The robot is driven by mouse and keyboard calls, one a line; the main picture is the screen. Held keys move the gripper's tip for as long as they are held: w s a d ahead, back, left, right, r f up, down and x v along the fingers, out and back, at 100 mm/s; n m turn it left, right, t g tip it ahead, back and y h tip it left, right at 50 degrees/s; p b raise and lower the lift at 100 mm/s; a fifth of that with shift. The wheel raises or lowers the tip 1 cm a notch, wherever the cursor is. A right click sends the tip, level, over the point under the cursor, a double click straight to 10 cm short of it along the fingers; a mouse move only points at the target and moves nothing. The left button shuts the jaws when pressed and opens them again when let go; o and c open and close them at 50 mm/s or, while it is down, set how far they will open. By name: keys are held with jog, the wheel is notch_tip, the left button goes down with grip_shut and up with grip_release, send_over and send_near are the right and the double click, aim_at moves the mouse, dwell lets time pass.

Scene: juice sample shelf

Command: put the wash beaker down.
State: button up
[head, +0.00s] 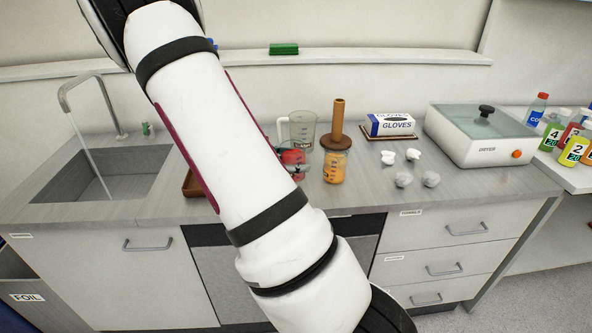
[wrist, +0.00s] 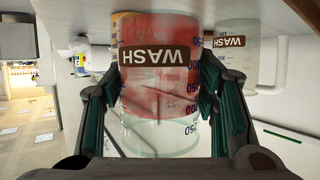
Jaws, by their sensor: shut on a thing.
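The wash beaker is clear with a WASH label and red contents; it fills the middle of the wrist view (wrist: 158,85). My gripper (wrist: 160,110) is shut on it, one dark finger on each side. In the head view the red beaker (head: 292,158) shows just right of my arm, which hides part of it and most of my gripper. It is at the counter, left of a beaker with orange contents (head: 334,170). I cannot tell whether its base touches the counter (head: 365,190). A second, clear WASH beaker (head: 300,127) stands behind it.
A brown cylinder on a round disc (head: 338,120) is at the orange beaker. A glove box (head: 391,124), white crumpled pieces (head: 403,179) and a dryer (head: 480,140) are to the right. A sink (head: 105,180) with running water is left. The front counter strip is clear.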

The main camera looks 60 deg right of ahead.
jog(key=shift+d+f, duration=0.1)
jog(key=shift+d, duration=0.5)
jog(key=shift+f, duration=1.7)
jog(key=shift+f, duration=0.15)
jog(key=o, duration=1.3)
